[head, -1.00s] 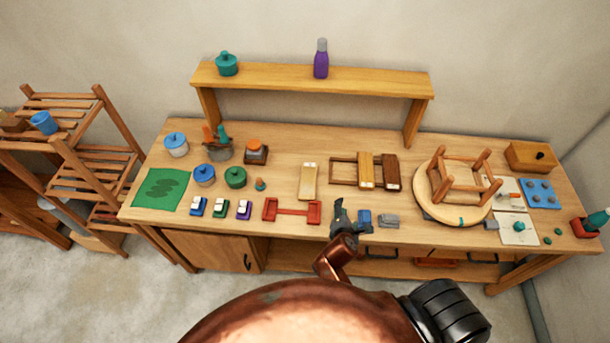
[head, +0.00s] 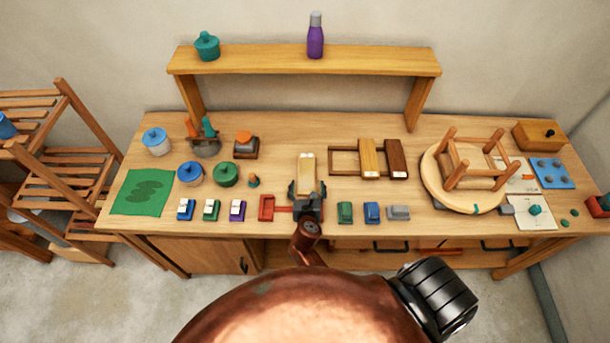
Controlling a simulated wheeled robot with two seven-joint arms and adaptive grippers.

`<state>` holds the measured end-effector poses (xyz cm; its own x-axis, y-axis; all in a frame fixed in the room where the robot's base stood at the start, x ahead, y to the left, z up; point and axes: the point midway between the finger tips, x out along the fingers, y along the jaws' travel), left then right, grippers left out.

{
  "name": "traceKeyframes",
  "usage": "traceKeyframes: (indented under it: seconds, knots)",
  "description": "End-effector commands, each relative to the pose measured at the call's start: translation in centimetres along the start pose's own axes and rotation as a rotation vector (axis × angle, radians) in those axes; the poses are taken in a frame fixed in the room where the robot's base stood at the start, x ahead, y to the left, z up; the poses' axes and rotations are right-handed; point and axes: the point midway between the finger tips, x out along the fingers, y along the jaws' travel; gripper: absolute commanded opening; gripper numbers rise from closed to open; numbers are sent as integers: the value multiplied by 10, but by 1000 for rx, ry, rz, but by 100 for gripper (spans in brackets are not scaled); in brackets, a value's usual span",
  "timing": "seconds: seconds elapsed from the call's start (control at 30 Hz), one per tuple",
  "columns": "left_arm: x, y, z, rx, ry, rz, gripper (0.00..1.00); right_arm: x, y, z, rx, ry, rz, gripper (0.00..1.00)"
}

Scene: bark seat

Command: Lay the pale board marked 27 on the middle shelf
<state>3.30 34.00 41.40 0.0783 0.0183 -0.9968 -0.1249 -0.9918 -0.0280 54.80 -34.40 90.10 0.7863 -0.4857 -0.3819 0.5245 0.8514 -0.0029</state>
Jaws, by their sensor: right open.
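A pale board (head: 307,166) lies on the workbench with a small white label at its far end; the number is too small to read. My right gripper (head: 308,189) is open at the near end of this board, with its fingers to either side. I cannot tell whether they touch it. The slatted wooden rack at the left has a middle shelf (head: 76,163), which is partly out of clear view. My left gripper is not in view.
A yellow board (head: 368,158) and a brown board (head: 396,158) lie on a frame to the right. Several toy cars line the front edge. An upturned stool (head: 470,163) stands at the right.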

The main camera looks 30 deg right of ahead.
Motion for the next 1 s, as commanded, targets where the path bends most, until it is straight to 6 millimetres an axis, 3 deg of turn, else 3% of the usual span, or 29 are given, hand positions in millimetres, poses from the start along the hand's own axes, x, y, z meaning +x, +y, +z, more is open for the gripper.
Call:
traceKeyframes:
  seconds: [0.5, 0.77, 1.0]
  knots:
    - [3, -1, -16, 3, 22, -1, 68, 60, 7, 9, 0, 1, 2, 71]
    - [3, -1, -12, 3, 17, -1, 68, 62, 7, 9, 1, 1, 3, 71]
    - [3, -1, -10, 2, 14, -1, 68, 62, 7, 9, 1, 1, 3, 55]
